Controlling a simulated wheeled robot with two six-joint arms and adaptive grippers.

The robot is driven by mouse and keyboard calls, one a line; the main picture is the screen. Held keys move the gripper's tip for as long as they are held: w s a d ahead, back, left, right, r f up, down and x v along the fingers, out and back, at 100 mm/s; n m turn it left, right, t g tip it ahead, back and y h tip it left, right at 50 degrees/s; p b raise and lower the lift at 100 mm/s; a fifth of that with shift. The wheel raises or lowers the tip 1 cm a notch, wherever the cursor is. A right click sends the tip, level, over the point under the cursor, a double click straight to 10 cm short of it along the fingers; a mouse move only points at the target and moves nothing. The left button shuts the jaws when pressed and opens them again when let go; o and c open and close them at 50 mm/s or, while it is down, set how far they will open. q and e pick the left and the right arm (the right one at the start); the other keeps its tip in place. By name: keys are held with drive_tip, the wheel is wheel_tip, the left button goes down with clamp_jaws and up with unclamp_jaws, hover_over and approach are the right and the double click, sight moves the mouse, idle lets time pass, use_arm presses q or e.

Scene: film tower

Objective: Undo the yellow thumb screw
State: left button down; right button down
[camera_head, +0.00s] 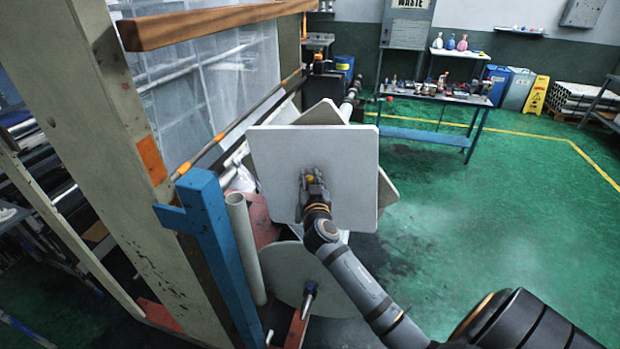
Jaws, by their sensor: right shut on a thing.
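The yellow thumb screw (310,179) sits near the middle of a pale square plate (350,150), mostly hidden by my right gripper. My right gripper (311,181) is shut on the thumb screw, with its arm reaching in from the lower right. A small piece of yellow shows between the fingers. I cannot tell how far the screw is turned. My left gripper is not in view.
Behind the square plate are other tilted plates (388,190). Below is a round grey disc (285,275) with a blue-handled part (310,289). A blue post (217,250) and a pale tube (244,245) stand close left. Green floor (480,230) is open at right.

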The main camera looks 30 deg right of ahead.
drive_tip(key=shift+y, duration=0.3)
